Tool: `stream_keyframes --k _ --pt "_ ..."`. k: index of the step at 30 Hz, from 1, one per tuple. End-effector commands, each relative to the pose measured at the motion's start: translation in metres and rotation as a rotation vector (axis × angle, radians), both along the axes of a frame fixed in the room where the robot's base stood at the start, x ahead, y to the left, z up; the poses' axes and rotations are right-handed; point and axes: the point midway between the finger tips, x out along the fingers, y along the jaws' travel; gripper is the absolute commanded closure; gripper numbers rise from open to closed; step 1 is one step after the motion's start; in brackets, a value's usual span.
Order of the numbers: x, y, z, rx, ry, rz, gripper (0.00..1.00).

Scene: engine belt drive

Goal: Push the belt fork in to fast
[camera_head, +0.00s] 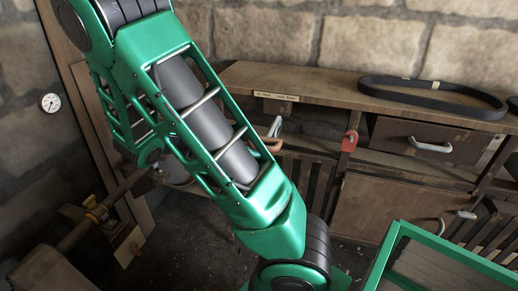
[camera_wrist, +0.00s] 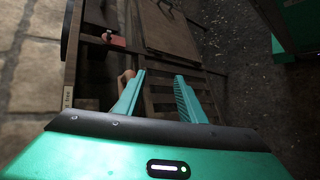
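My gripper (camera_wrist: 160,75) shows in the wrist view with its two teal fingers spread apart and nothing seen held between them. A brown-orange rounded piece (camera_wrist: 125,78) lies just beside and partly behind the left finger; contact cannot be told. In the head view, an orange-brown piece with a pale curved handle (camera_head: 273,128) shows beside my arm below the bench edge, partly hidden. It may be the belt fork's handle, but I cannot be sure. A small lettered strip (camera_head: 275,96) is on the bench edge close by; its words are unreadable. The gripper fingers are not visible in the head view.
A wooden bench (camera_head: 320,88) with drawers and slats stands against the stone wall. A black belt loop (camera_head: 433,96) lies on top. A red latch (camera_head: 349,140) sticks out at the front. A brass-collared shaft (camera_head: 97,213) is at left, a green frame (camera_head: 440,240) at lower right.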

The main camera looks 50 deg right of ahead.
Motion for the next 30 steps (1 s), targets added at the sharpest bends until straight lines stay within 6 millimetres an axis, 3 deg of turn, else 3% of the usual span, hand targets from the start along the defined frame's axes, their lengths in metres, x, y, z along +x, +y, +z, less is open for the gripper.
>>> stream_keyframes --k 9,16,20,30 --pt "0.044 0.019 0.016 -0.305 0.101 0.147 0.64" --pt "0.051 0.021 0.020 -0.367 0.115 0.175 0.64" --pt "0.045 0.009 0.019 -0.367 0.117 0.174 0.64" --pt "0.022 -0.045 0.010 -0.365 0.117 0.174 0.64"
